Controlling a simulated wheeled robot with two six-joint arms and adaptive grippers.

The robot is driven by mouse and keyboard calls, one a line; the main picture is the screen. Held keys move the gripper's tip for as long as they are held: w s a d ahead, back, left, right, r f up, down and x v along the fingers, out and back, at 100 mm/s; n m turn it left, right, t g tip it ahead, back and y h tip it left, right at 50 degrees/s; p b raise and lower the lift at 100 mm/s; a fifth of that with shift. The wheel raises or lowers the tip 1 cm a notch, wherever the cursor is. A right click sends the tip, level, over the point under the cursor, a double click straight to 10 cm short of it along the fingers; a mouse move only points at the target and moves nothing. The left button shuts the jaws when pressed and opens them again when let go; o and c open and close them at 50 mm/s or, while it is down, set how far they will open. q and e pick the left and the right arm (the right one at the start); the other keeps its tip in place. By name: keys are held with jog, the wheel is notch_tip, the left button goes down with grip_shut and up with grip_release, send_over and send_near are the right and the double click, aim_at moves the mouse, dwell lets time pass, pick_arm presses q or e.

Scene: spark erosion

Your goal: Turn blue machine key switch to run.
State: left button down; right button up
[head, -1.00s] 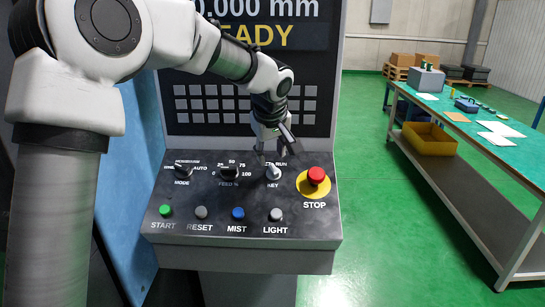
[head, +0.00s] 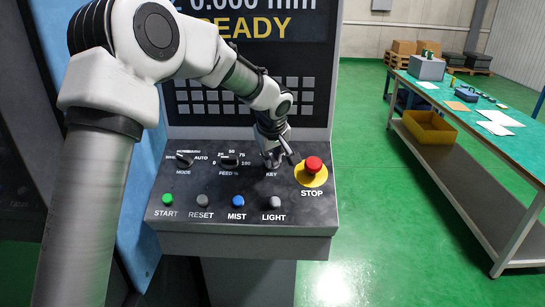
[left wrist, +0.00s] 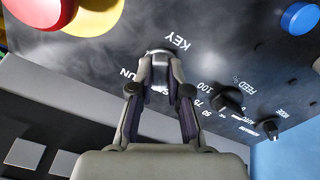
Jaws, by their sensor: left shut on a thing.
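The key switch sits on the sloped black panel (head: 300,215) of the machine, by the KEY label. In the head view my left gripper (head: 270,160) covers most of it. In the left wrist view the silver key switch (left wrist: 159,53) shows between the fingertips. My left gripper (left wrist: 160,72) is shut on it. The RUN label is partly hidden by a finger, and I cannot tell which way the key points. My right gripper is in neither view.
The red STOP button (head: 313,165) on its yellow base is close right of the gripper. The FEED dial (head: 229,161) and MODE dial (head: 185,159) lie left. START, RESET, MIST and LIGHT buttons line the front. A green-topped bench (head: 475,115) stands right, across open floor.

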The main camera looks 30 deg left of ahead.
pick_arm(q)
jog(key=shift+f+m, duration=0.1)
jog(key=shift+m, duration=1.3)
jog(key=m, duration=0.2)
jog(key=shift+m+p, duration=0.3)
jog(key=m+p, duration=0.1)
jog(key=m, duration=0.3)
jog(key=shift+a, duration=0.1)
jog(key=shift+m+p, duration=0.6)
jog(key=shift+m, duration=0.7)
